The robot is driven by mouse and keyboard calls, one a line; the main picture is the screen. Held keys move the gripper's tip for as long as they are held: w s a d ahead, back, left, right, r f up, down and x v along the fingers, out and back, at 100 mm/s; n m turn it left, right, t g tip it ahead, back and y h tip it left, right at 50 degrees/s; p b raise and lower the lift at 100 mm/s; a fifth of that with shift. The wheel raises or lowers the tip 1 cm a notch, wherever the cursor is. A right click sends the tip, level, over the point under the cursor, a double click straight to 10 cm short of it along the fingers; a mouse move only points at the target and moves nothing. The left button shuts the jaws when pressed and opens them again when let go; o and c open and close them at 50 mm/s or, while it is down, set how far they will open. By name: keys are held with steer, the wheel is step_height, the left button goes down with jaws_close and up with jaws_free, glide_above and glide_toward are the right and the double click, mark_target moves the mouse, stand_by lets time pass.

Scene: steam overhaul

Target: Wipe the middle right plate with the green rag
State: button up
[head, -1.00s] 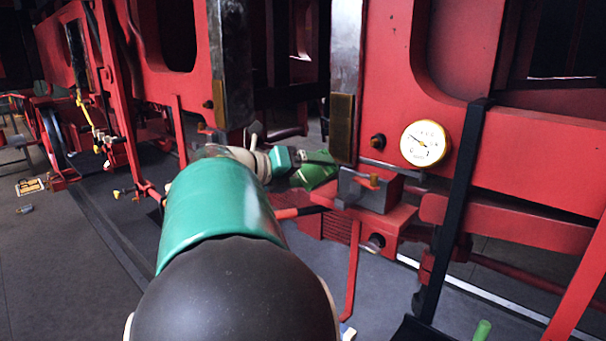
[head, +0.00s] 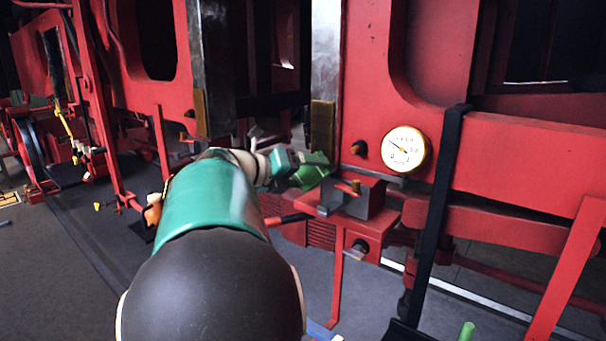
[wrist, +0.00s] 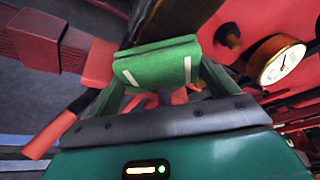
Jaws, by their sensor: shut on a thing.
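The green rag (head: 310,170) is a folded cloth in my gripper (head: 296,170). In the wrist view the rag (wrist: 158,65) sits between the two fingers of my gripper (wrist: 155,72), which are shut on it. In the head view a tall grey steel plate (head: 326,50) with a brass-coloured lower end (head: 322,128) stands just above the rag, on the left edge of the red frame. I cannot tell whether the rag touches it. Another such plate (head: 208,65) stands further left. I cannot tell for sure which one is the middle right plate.
A round white gauge (head: 404,149) is on the red frame (head: 500,150), right of the rag; it also shows in the wrist view (wrist: 282,62). A grey block (head: 352,198) lies just right of my gripper. A black upright bar (head: 437,210) stands further right. The floor (head: 50,270) at left is mostly clear.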

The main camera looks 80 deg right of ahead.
steer(key=shift+s+d, duration=0.35)
steer(key=shift+d, duration=0.45)
stand_by(0.4)
steer(key=shift+r, duration=0.15)
steer(key=shift+r, duration=1.8)
steer(key=shift+d+r, duration=0.1)
steer(key=shift+r, duration=5.75)
steer(key=shift+f, duration=0.1)
steer(key=shift+f, duration=7.7)
